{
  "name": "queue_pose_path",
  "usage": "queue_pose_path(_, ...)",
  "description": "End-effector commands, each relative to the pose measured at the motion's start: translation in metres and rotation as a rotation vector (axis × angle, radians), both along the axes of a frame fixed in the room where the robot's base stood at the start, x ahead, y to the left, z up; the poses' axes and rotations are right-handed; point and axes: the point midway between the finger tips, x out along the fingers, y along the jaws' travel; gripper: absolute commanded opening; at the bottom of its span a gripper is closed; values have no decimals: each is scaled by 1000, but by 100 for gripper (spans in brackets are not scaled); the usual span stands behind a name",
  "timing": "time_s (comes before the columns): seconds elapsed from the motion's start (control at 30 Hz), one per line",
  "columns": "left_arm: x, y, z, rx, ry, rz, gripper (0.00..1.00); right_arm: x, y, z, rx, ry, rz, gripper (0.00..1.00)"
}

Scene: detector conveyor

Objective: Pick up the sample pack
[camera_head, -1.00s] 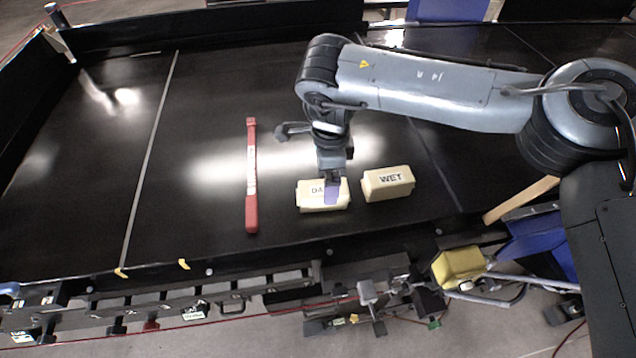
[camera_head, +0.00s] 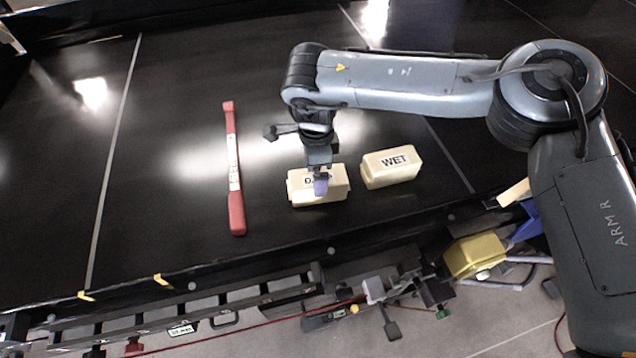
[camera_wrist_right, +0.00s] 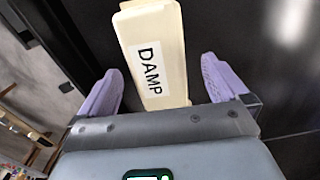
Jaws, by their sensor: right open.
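A cream block-shaped pack labelled DAMP (camera_head: 334,190) lies on the black belt, partly covered by my right gripper in the head view. My right gripper (camera_head: 320,184) is over it, its pale purple fingers pointing down. In the right wrist view the DAMP pack (camera_wrist_right: 155,45) reaches in between the two fingers of the right gripper (camera_wrist_right: 157,75), which are open with a gap on each side. A second cream pack labelled WET (camera_head: 391,168) lies just to the right, apart from the gripper. Which pack is the sample pack, the frames do not tell. My left gripper is out of view.
A long red bar (camera_head: 234,170) with a white label lies on the belt (camera_head: 165,215) to the left of the packs. The belt's dark front rail (camera_head: 240,272) runs below them. A yellow box (camera_head: 474,257) sits beyond that rail. The belt's left side is clear.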

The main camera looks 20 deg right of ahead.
Motion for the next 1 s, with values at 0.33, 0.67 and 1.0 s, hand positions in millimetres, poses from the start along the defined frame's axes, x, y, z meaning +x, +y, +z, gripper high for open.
queue_pose_path(0.33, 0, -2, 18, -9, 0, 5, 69, -5, -4, -29, 0, 4, 0, 100)
queue_pose_path(0.67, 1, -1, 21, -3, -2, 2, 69, -4, -4, -54, 0, 0, 0, 100)
queue_pose_path(1.0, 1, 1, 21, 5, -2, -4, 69, -4, -4, -54, 0, 0, 0, 74)
